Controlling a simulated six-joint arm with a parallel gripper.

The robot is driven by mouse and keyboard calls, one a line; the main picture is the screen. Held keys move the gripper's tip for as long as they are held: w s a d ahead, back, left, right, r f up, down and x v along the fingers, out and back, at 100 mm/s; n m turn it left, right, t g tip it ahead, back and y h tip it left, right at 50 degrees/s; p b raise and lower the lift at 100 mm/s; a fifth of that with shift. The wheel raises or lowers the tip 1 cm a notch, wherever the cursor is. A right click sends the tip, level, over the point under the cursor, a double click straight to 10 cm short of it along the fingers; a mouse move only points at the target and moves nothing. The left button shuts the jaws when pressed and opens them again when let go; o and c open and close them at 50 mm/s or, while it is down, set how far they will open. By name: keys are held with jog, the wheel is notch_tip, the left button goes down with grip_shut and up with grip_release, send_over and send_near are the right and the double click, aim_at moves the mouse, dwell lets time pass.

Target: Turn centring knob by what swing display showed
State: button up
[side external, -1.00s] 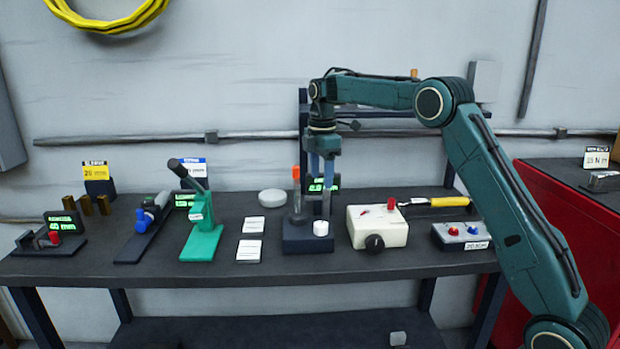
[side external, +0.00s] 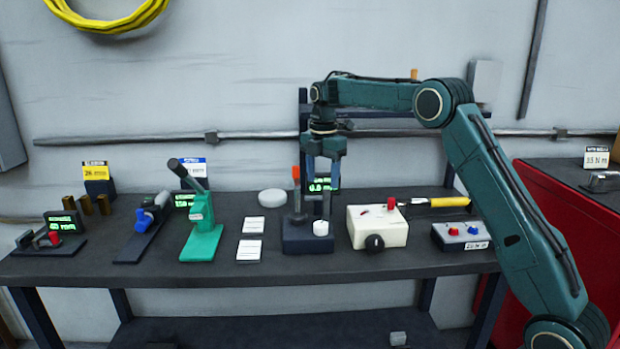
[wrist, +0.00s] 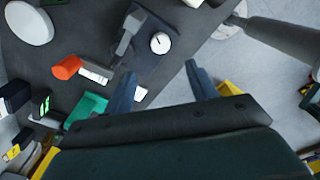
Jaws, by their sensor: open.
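A white knob (side external: 320,228) with a dark mark on top sits on a dark block (side external: 293,243) near the bench's front edge; it looks like the centring knob. It also shows in the wrist view (wrist: 160,43), just beyond my fingertips. My gripper (side external: 322,174) points down above this block and is open and empty, apart from the knob. In the wrist view my gripper (wrist: 161,72) has its two fingers spread. An upright post with an orange tip (side external: 296,171) stands on the block's left. A small green-lit display (side external: 321,184) behind is partly hidden by my fingers; its figures are hard to read.
A cream box (side external: 377,226) with a black knob stands right of the block.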

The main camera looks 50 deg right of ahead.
aim_at(322, 223)
notch_tip(322, 223, down, 13)
jog(key=shift+f, duration=0.2)
dwell(0.5)
jog(key=c, duration=1)
jog(key=shift+m, duration=1.5)
jog(key=o, duration=1)
jog(key=shift+r, duration=0.1)
